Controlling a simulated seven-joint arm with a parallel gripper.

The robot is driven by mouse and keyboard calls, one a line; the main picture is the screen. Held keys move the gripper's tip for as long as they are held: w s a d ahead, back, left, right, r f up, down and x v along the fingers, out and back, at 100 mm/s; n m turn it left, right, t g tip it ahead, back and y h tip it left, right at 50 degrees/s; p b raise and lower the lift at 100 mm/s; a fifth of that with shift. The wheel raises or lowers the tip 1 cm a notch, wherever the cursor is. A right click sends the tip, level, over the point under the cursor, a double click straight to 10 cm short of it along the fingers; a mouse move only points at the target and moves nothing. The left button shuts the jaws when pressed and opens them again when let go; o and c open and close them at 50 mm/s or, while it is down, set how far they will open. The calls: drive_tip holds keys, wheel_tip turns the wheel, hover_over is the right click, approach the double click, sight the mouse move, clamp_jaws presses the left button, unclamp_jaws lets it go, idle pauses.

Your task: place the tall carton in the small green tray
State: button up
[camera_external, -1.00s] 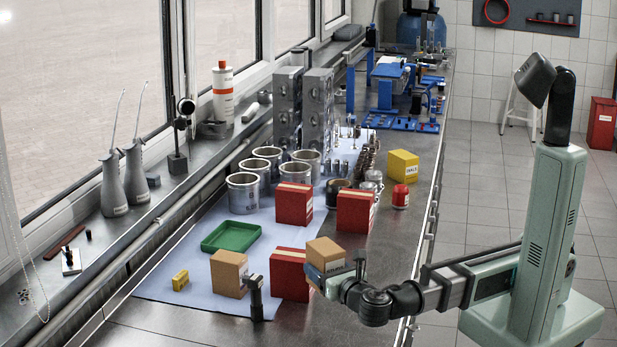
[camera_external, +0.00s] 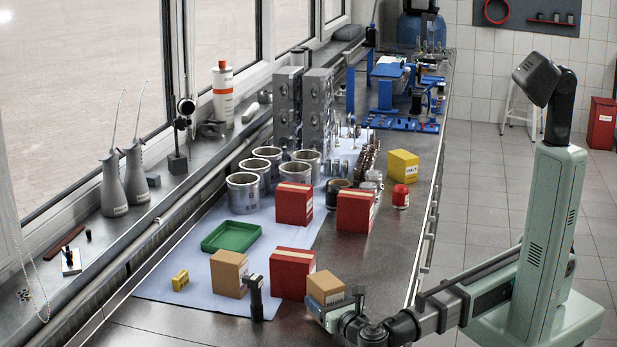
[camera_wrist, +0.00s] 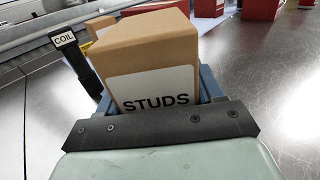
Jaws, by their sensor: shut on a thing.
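My gripper (camera_external: 325,307) is shut on a brown carton (camera_external: 326,286) near the table's front. In the wrist view this carton (camera_wrist: 150,58) sits between the blue jaws, its white label reading STUDS. The small green tray (camera_external: 231,237) lies on the blue mat, left of and behind my gripper, and looks empty. A second brown carton (camera_external: 229,272) stands on the mat between the tray and the front edge. I cannot tell whether the held carton touches the table.
A dark upright piece (camera_external: 256,297) labelled COIL and a red box (camera_external: 291,273) stand left of the held carton. A small yellow box (camera_external: 180,280) lies front left. More red boxes (camera_external: 355,211) and metal cylinders (camera_external: 243,193) stand behind.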

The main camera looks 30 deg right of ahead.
drive_tip(key=shift+f, duration=0.55)
drive_tip(key=shift+f, duration=0.1)
drive_tip(key=o, duration=1.2)
drive_tip(key=shift+o, duration=0.2)
drive_tip(key=shift+s, duration=0.2)
drive_tip(key=s, duration=1.1)
drive_tip(key=shift+s, duration=0.3)
